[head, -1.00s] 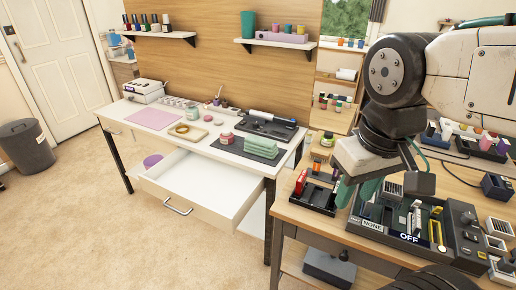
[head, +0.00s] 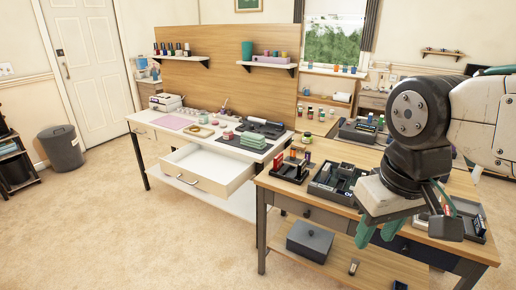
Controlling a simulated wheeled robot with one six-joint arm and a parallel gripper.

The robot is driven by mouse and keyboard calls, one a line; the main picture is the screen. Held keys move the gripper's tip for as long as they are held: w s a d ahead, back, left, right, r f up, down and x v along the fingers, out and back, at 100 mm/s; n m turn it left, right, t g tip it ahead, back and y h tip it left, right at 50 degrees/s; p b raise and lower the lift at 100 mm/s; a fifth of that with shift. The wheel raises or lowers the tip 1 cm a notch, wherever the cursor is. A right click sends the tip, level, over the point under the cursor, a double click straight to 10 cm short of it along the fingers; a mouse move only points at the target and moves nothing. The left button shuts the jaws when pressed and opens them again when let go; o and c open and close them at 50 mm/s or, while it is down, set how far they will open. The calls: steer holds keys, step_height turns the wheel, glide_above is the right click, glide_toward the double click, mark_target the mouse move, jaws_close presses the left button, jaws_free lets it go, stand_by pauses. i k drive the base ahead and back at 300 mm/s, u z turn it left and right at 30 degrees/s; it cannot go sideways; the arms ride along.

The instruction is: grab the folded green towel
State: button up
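The folded green towel (head: 254,136) lies in a small stack on a dark mat (head: 240,146) at the right part of the white table. My gripper (head: 376,236) hangs at the right of the view, in front of the wooden table and well to the right of the towel. Its green fingers point down and look spread apart, with nothing seen between them.
The white table's drawer (head: 208,168) stands pulled open toward me. A wooden table (head: 318,150) with black trays, including one black tray (head: 338,180), stands between my gripper and the white table. Open floor (head: 150,245) lies at the front left.

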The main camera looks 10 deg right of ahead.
mark_target(250, 140)
steer(key=u, duration=0.75)
steer(key=i, duration=2.2)
steer(key=z, duration=1.05)
steer(key=i, duration=0.4)
steer(key=z, duration=0.45)
